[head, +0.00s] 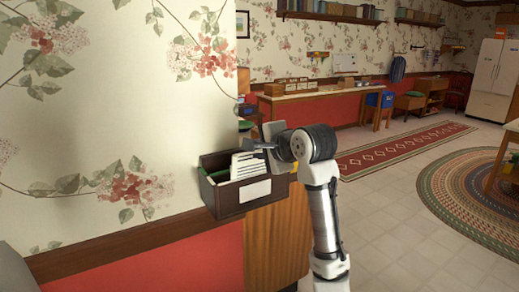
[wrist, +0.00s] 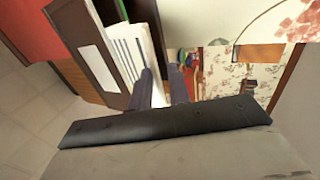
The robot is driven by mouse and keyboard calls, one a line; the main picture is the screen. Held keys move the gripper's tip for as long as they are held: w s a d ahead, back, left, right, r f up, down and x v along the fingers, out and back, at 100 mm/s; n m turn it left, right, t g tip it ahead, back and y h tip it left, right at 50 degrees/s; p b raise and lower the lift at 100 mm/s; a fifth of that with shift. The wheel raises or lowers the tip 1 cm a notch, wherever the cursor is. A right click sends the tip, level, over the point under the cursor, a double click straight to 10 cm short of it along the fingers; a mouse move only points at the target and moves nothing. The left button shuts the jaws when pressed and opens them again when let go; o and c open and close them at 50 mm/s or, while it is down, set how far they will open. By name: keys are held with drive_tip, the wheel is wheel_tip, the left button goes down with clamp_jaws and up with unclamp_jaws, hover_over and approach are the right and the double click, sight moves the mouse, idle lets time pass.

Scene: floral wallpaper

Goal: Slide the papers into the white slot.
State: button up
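White papers (head: 246,165) stand upright in a dark brown divided box (head: 237,202) on the wooden ledge. In the wrist view the white papers (wrist: 126,52) show beside a green divider (wrist: 99,62). A white label (head: 255,190) is on the box's front, and it also shows in the wrist view (wrist: 97,68). My gripper (head: 262,146) is at the box's upper right, close to the papers. In the wrist view its two fingers (wrist: 166,86) are a little apart, with something white between or behind them. I cannot tell whether they grip any paper.
The floral wall (head: 120,110) rises directly behind the box. The ledge (head: 130,240) runs left of it. A long counter (head: 325,93) with small boxes stands farther back. The floor to the right, with a red runner (head: 390,152) and a round rug (head: 470,190), is mostly open.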

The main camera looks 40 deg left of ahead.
drive_tip(key=shift+o, duration=1.2)
drive_tip(key=shift+d, duration=0.1)
drive_tip(key=b+v, duration=0.2)
drive_tip(key=v, duration=1.1)
drive_tip(key=shift+s+d+r+b, duration=0.2)
drive_tip(key=shift+d+b, duration=0.05)
drive_tip(key=shift+b, duration=0.1)
